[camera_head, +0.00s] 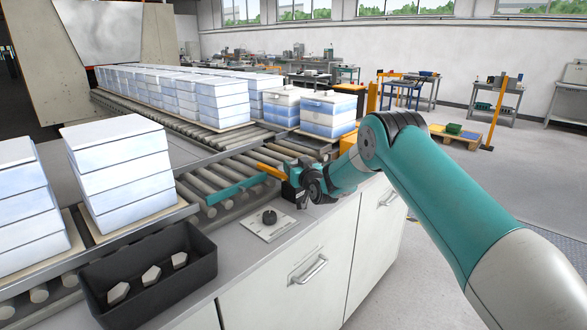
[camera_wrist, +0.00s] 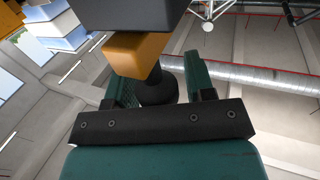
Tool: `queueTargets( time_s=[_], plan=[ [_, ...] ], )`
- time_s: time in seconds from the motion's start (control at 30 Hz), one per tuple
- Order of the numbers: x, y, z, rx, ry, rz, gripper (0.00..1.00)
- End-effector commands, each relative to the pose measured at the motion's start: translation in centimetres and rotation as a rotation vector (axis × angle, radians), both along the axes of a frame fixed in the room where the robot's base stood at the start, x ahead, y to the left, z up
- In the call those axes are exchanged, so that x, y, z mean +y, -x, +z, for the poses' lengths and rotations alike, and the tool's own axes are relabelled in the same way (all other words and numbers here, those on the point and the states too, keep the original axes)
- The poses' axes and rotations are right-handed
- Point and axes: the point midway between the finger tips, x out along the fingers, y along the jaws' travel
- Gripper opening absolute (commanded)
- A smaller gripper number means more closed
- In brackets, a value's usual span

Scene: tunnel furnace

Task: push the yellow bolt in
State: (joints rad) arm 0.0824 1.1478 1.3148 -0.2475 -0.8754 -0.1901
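In the wrist view, a yellow-orange wedge-ended piece (camera_wrist: 138,55), which looks like the bolt, sticks out below a dark grey block (camera_wrist: 148,16). A black round knob (camera_wrist: 157,91) on a short stem is beside it. My gripper (camera_wrist: 160,70) is open, with one teal finger on each side of the knob and a visible gap on the right. I cannot tell whether the left finger touches it. In the head view, a yellow bar (camera_head: 271,171) lies by the roller edge beside a dark block (camera_head: 291,186). My wrist partly hides that place.
A teal bar (camera_head: 237,189) crosses the rollers. A black bin (camera_head: 146,289) holds several white pieces. Stacked white-blue blocks (camera_head: 118,168) stand at left, and more stacks line the conveyor behind.

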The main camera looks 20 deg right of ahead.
Motion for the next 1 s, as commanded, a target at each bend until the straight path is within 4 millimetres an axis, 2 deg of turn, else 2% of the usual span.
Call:
queueTargets(
  time_s=[0.33, 0.47, 0.67, 1.0],
  plan=[
    [0.0, 0.1, 0.0, -0.001, 0.001, 0.0, 0.57],
    [-0.1, 1.0, -0.1, 0.001, 0.002, 0.0, 0.57],
    [-0.4, 4.4, -0.2, 0.001, 0.0, -0.001, 0.57],
    [-1.0, 12.2, -0.6, 0.001, -0.002, -0.003, 0.57]
  ],
)
